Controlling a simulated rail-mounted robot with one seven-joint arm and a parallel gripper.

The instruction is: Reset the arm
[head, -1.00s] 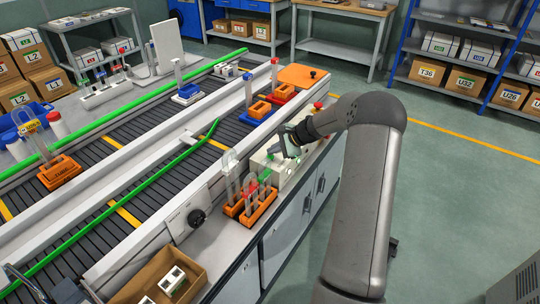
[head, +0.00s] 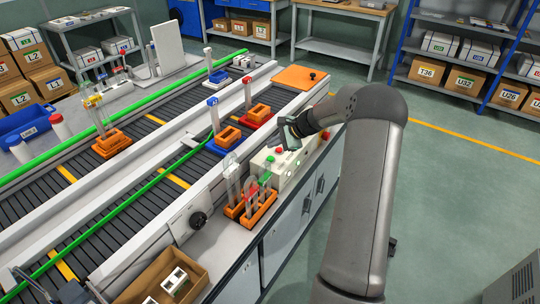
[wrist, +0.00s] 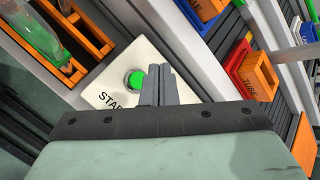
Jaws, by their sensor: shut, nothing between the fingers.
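My gripper (head: 291,141) is shut and empty, above the white control box (head: 287,173) on the near counter. The box carries red and green buttons. In the wrist view my closed fingertips (wrist: 158,76) overlap the right edge of the green start button (wrist: 136,79) on a white panel marked START (wrist: 112,97). The wrist view does not settle whether they touch it. My arm comes in from the lower right, over the floor beside the counter.
Orange racks with clear tubes (head: 250,207) stand left of the box. A cardboard box (head: 160,279) is at the counter's near end. Conveyor lanes carry an orange rack (head: 112,143) and tube holders, including a blue one (head: 222,140).

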